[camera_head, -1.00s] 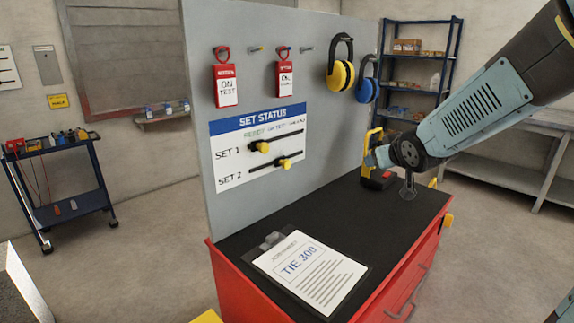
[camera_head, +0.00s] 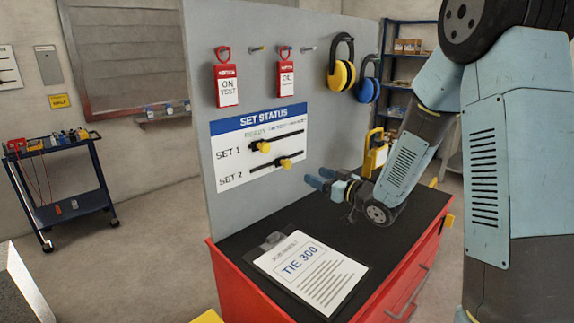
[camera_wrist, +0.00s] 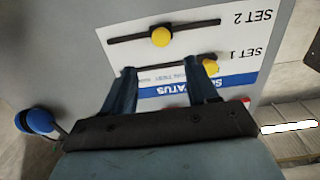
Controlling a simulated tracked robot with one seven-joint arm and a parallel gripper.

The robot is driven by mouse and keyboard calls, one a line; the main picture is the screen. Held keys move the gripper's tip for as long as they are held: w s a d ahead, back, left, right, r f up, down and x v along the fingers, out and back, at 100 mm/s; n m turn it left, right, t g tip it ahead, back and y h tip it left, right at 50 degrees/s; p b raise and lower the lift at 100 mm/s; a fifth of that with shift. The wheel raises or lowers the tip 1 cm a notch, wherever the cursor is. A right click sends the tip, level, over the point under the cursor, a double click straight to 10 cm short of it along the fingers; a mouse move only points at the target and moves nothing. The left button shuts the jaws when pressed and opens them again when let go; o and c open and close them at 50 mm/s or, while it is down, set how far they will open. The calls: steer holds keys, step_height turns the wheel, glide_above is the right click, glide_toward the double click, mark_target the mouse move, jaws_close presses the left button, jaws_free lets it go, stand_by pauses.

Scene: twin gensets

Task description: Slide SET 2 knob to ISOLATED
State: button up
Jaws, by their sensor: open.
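The SET STATUS board (camera_head: 230,178) is fixed on the grey upright panel and has two black slots. The SET 2 knob (camera_head: 285,163) is yellow and sits around the middle of the lower slot. The SET 1 knob (camera_head: 262,147) is yellow and sits in the upper slot, left of its middle. In the wrist view the board is upside down, with the SET 2 knob (camera_wrist: 161,36) above the SET 1 knob (camera_wrist: 211,67). My gripper (camera_head: 318,178) is open and empty, right of the board and apart from both knobs. Its fingers (camera_wrist: 163,85) point toward the board.
A red cabinet with a black top (camera_head: 250,223) stands below the panel, with a clipboard (camera_head: 308,272) on it. Red tags (camera_head: 227,80) and ear defenders (camera_head: 341,72) hang above the board. A yellow-handled item (camera_head: 376,155) stands behind my gripper.

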mark_target(289, 164)
steer(key=x, duration=1.4)
steer(key=shift+s, duration=0.1)
jaws_close()
